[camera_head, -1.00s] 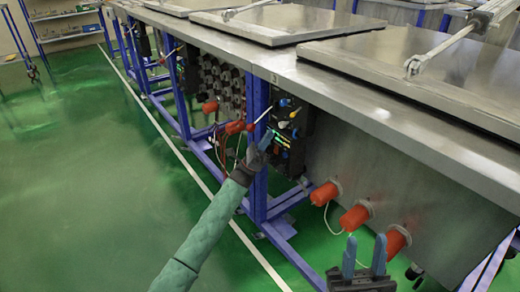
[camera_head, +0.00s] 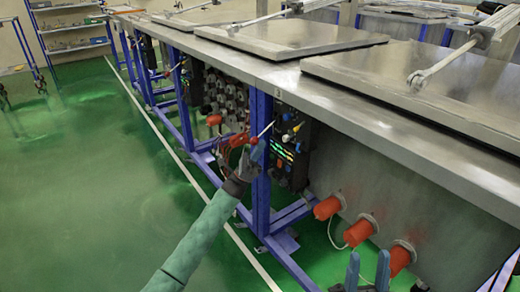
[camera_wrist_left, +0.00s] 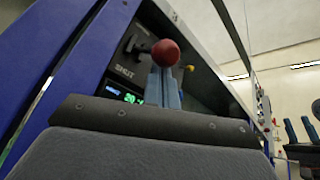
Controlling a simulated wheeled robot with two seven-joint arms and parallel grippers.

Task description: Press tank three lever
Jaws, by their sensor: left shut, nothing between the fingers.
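The lever for tank three has a thin pale rod ending in a red ball knob (camera_head: 254,140), on a dark control panel (camera_head: 287,150) under a table-edge label that looks like 3. The knob is large in the left wrist view (camera_wrist_left: 165,52). My left gripper (camera_head: 252,153) is shut and empty, its blue fingers just below the knob; in the wrist view the fingertips (camera_wrist_left: 163,75) overlap the knob's lower edge, and I cannot tell if they touch. My right gripper (camera_head: 368,268) is open and empty at the bottom of the head view. The tank lid (camera_head: 420,70) lies flat.
A blue post (camera_head: 261,180) stands beside the panel. Red-orange plugs (camera_head: 328,207) stick out of the tank wall at right. Red valve handles and hoses hang left of the post. Green floor at left is open, with shelves (camera_head: 72,30) far back.

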